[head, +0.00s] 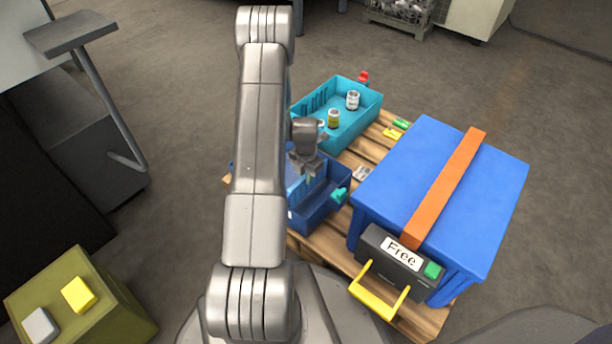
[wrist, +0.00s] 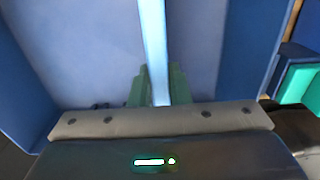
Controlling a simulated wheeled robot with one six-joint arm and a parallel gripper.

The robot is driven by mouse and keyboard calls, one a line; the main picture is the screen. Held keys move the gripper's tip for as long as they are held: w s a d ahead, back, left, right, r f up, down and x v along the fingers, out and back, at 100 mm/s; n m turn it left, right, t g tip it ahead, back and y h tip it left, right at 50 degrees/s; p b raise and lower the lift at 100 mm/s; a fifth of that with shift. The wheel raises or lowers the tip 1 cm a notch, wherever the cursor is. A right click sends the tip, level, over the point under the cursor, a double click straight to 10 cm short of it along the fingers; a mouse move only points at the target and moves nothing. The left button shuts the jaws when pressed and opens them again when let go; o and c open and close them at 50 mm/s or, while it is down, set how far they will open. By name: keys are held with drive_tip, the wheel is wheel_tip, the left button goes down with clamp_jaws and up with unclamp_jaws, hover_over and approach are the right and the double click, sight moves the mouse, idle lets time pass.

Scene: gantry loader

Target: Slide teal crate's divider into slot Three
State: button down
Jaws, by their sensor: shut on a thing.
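The teal crate (head: 354,127) stands at the far end of a wooden pallet. A row of ribs shows along its left inner wall; no slot label is readable. My gripper (head: 308,176) is over the dark blue crate (head: 318,207), nearer than the teal one. In the wrist view my gripper (wrist: 157,92) has its green fingers shut on a thin pale blue divider (wrist: 153,45), seen edge-on. The dark blue crate's walls (wrist: 248,50) rise around it there. My arm hides part of both crates in the head view. I cannot tell whether the divider touches the crate.
A white-labelled jar (head: 352,100) and an olive jar (head: 333,118) stand inside the teal crate. A large blue box (head: 405,180) with an orange strap and a "Free" sign (head: 401,254) fills the pallet's right side. An olive block (head: 110,305) stands at lower left.

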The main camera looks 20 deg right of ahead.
drive_tip(key=shift+f+b, duration=0.4)
drive_tip(key=shift+f, duration=0.35)
unclamp_jaws()
idle(0.4)
drive_tip(key=shift+r+p, duration=2.05)
drive_tip(key=shift+r, duration=1.5)
drive_tip(key=shift+f, duration=0.1)
